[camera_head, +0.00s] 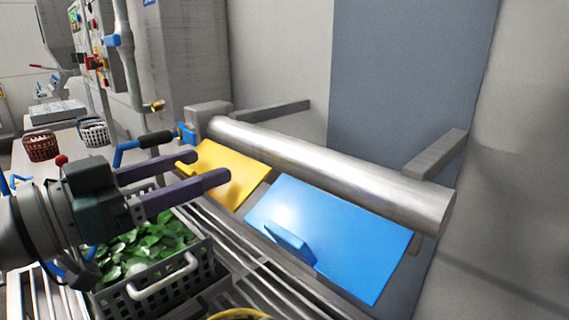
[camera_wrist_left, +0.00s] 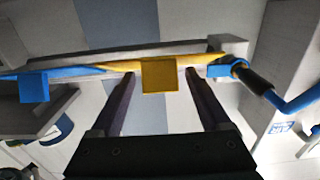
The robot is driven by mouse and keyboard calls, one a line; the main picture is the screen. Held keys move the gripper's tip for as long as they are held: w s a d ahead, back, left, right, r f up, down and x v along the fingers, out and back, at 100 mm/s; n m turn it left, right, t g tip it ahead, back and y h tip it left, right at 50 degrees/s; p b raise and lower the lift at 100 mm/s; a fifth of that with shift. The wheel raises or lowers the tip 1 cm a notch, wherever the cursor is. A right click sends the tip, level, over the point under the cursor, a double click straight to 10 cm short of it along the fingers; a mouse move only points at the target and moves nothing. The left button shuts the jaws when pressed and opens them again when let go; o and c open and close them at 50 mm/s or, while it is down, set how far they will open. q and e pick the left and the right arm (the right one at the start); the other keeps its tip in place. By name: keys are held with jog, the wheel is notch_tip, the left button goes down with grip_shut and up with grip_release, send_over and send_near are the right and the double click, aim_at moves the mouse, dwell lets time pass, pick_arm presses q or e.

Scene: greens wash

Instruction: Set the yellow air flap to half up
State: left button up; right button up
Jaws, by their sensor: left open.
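The yellow air flap (camera_head: 236,172) hangs tilted below the silver pipe, left of the blue flap (camera_head: 335,235). My left gripper (camera_head: 208,167) is open, its two purple fingers reaching to the yellow flap and covering part of it. In the left wrist view, the flap's yellow tab (camera_wrist_left: 160,75) lies between the open fingertips (camera_wrist_left: 159,72), with a gap on both sides. The flap itself shows there edge-on as a thin yellow strip. Its exact angle is hard to tell. My right gripper is not in view.
The silver pipe (camera_head: 330,165) runs just above both flaps. The blue flap's tab (camera_head: 290,243) sticks up at right. A blue-and-black crank handle (camera_head: 143,146) is close to my left fingers. A dark crate (camera_head: 200,282) of greens stands below on the slatted rack.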

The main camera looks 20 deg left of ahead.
pick_arm(q)
jog(key=shift+c, duration=0.2)
grip_shut()
dwell(0.5)
dwell(0.8)
